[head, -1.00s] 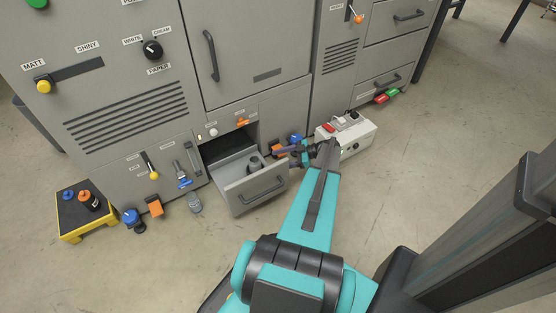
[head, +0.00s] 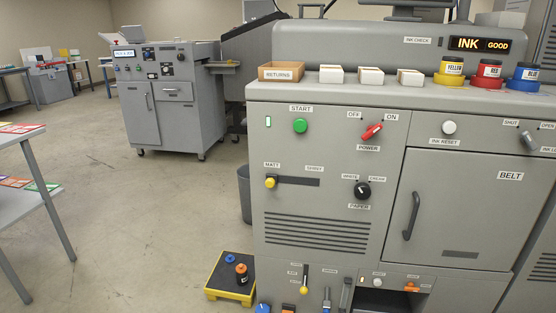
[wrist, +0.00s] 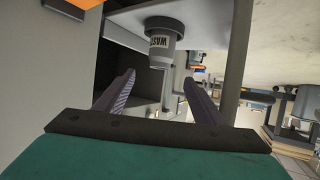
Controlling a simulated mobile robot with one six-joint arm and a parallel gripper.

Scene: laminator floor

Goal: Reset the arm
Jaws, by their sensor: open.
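My gripper (wrist: 160,78) shows in the wrist view, its two dark ridged fingers spread apart with nothing between their tips. Just beyond them is a grey and white cylinder (wrist: 163,35) with a dark label of which "WAS" can be read. It stands against a pale flat panel (wrist: 125,22), and the wrist picture looks rolled over. The fingers appear apart from the cylinder. My arm and gripper are outside the head view.
In the head view the grey machine (head: 330,165) fills the right, with a dark opening (head: 378,298) at the bottom edge. A yellow-edged platform (head: 214,293) holding small bottles stands at its left foot. Tables (head: 35,160) stand at far left. The floor (head: 150,220) between is clear.

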